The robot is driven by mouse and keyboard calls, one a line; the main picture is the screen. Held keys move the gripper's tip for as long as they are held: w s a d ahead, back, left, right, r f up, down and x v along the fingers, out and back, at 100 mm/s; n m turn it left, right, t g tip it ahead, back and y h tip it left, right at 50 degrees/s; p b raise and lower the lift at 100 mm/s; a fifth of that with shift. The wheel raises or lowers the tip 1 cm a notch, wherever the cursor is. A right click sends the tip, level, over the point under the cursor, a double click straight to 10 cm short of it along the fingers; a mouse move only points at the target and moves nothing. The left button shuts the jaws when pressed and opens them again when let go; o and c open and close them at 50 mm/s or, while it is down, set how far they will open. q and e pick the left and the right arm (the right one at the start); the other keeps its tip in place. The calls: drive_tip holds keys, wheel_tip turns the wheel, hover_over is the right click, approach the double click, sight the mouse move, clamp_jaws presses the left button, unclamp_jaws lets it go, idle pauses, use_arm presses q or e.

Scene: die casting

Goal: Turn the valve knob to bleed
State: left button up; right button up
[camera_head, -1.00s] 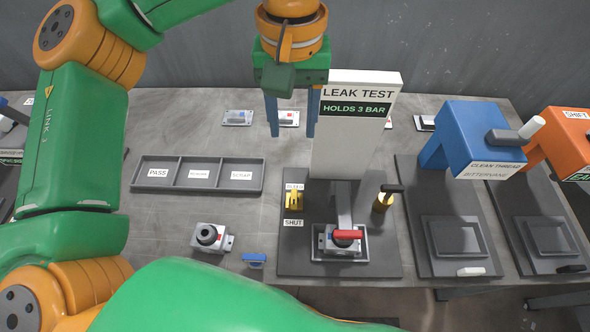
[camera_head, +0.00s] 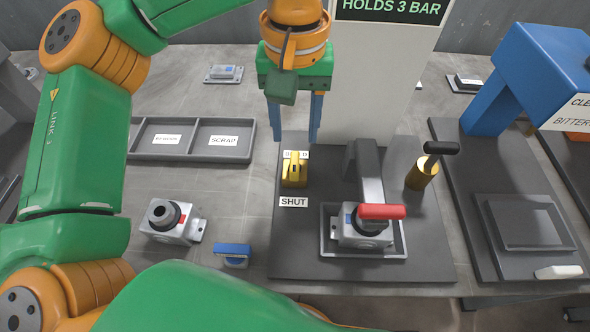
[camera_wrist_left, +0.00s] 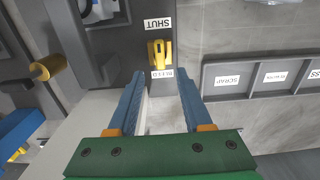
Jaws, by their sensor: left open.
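The yellow valve knob (camera_head: 294,170) stands on the dark plate of the leak test station, between a partly hidden BLEED label (camera_head: 296,154) at its far side and a SHUT label (camera_head: 293,202) at its near side. The knob also shows in the left wrist view (camera_wrist_left: 160,53), just past the fingertips. My left gripper (camera_head: 295,135) is open and empty, its two blue fingers (camera_wrist_left: 160,80) pointing down. It is above the plate, just beyond the knob in the head view, apart from it. My right gripper is not in view.
A grey valve body with a red lever (camera_head: 382,212) sits in a tray right of the knob. A brass cylinder with a black handle (camera_head: 421,172) stands beyond it. The white leak test panel (camera_head: 370,90) rises behind. Another valve body (camera_head: 170,222) and a blue part (camera_head: 232,254) lie left.

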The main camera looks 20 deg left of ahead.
sight(295, 158)
use_arm(q)
wheel_tip(295, 158, down, 7)
drive_tip(key=shift+r+b, duration=0.2)
drive_tip(key=shift+b, duration=0.15)
clamp_jaws()
